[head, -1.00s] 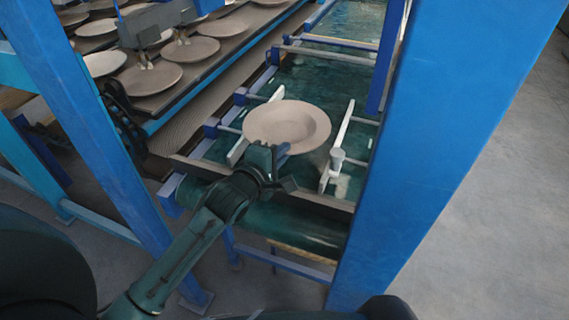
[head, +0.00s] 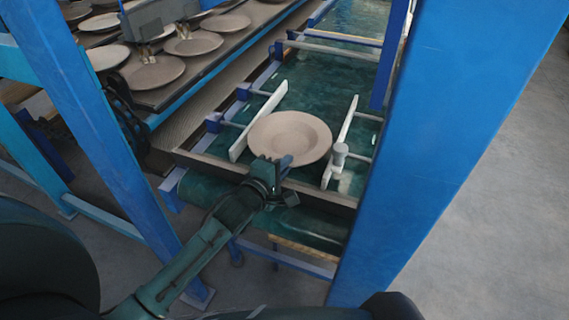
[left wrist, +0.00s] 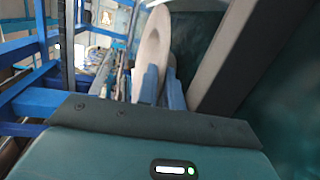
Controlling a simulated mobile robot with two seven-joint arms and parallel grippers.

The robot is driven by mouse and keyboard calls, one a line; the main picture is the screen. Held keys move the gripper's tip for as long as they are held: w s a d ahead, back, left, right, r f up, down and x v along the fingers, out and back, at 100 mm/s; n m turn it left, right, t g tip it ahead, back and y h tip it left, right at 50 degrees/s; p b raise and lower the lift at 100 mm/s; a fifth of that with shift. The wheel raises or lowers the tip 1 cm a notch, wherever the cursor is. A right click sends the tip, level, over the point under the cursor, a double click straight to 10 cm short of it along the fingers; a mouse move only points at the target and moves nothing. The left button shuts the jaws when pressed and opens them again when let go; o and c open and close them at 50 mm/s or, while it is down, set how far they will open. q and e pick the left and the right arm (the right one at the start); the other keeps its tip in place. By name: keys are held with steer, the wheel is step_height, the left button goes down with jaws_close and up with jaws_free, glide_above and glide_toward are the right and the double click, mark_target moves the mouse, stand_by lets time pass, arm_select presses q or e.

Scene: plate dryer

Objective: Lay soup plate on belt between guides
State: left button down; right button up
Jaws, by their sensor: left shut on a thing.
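The soup plate (head: 291,137) is a round beige plate with a sunken middle. My left gripper (head: 276,166) is shut on its near rim. The plate lies roughly flat over the green belt (head: 312,87), between the left white guide (head: 257,122) and the right white guide (head: 342,141). I cannot tell whether it touches the belt. In the left wrist view the plate (left wrist: 155,50) shows nearly edge-on between the fingers. My right gripper is not in view.
A blue post (head: 443,140) stands close on the right, and another blue post (head: 105,130) on the left. A dark crossbar (head: 215,165) spans the belt's near end. At the upper left, several plates lie on a dark conveyor (head: 165,95).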

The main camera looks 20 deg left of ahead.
arm_select(q)
steer(key=shift+f, duration=0.15)
steer(key=c, duration=1.8)
jaws_free()
steer(key=shift+s+f, duration=0.15)
steer(key=shift+f, duration=0.2)
steer(key=shift+r, duration=0.3)
steer(key=shift+s+r, duration=0.2)
steer(key=r+v, duration=0.1)
steer(key=v, duration=1)
steer(key=s+d+f+m+g, duration=0.2)
steer(key=s+f+m, duration=0.3)
steer(key=m, duration=0.5)
steer(key=s+d+f+m+g+h, duration=0.1)
steer(key=s+d+f+m, duration=0.4)
steer(key=m, duration=0.5)
step_height(320, 180, down, 3)
steer(key=shift+s+r+m+g, duration=0.15)
steer(key=shift+s+m+g, duration=0.15)
steer(key=shift+s+g, duration=0.4)
